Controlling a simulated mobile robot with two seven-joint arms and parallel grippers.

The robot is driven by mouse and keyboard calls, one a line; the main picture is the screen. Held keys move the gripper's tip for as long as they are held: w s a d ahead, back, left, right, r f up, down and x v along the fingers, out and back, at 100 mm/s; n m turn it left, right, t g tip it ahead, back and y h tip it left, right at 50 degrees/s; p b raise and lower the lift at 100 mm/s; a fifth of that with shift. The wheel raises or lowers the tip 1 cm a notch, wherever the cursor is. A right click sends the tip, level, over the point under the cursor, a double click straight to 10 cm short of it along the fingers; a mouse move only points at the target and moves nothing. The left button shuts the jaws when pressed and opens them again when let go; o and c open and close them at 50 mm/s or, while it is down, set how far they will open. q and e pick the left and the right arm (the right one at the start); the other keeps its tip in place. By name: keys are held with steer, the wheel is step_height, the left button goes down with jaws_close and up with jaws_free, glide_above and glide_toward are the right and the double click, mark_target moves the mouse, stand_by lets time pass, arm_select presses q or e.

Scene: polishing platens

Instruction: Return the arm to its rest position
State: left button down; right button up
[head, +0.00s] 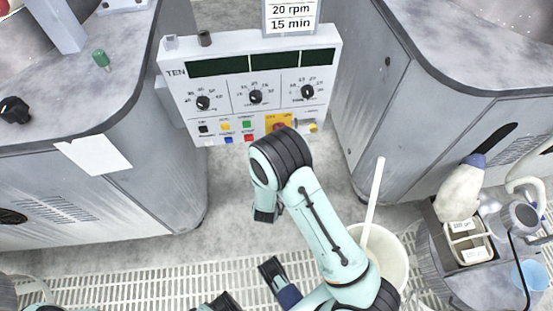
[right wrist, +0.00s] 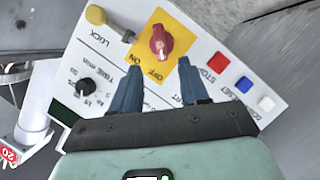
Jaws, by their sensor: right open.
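My right arm (head: 325,225) reaches up from the bottom of the head view to the white control panel (head: 180,95). Its wrist joint covers the panel's lower edge, and the right fingers are hidden there. In the right wrist view my right gripper (right wrist: 157,76) is open, with empty space between its two blue fingers. The red knob (right wrist: 162,42) on its yellow plate (right wrist: 150,72) lies just beyond the fingertips, not gripped. Dark parts at the bottom of the head view look like my left gripper (head: 247,284); its jaws are cut off and unclear.
Grey polishing machines (head: 85,185) stand left and right (head: 385,110) of the panel. A white bucket (head: 402,268) with a white stick (head: 374,195) stands beside my right arm. A caddy (head: 440,215) with bottles is at the right. Floor below the panel's left is open.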

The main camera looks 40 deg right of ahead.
arm_select(q)
steer(key=shift+s+r, duration=0.1)
steer(key=shift+s, duration=0.05)
arm_select(e)
steer(key=shift+s+a+r, duration=0.2)
steer(key=shift+s+a, duration=0.25)
steer(key=shift+s, duration=0.05)
steer(key=s+a+f+m+g+y+p, duration=0.2)
steer(key=s+a+f+g+y+p, duration=0.55)
steer(key=s, duration=0.45)
arm_select(q)
step_height(320, 180, up, 14)
steer(key=g+p, duration=0.1)
steer(key=p, duration=0.6)
steer(key=shift+s+d, duration=0.35)
steer(key=shift+s, duration=0.05)
arm_select(e)
steer(key=s+a+r+m+g+y, duration=0.2)
steer(key=s+a+g+y, duration=0.2)
steer(key=s+a, duration=0.5)
steer(key=s+y, duration=0.2)
steer(key=s, duration=0.2)
steer(key=shift+a+r+m+y, duration=0.25)
steer(key=shift+a+m+y, duration=0.05)
steer(key=shift+y, duration=0.05)
steer(key=shift+s, duration=0.1)
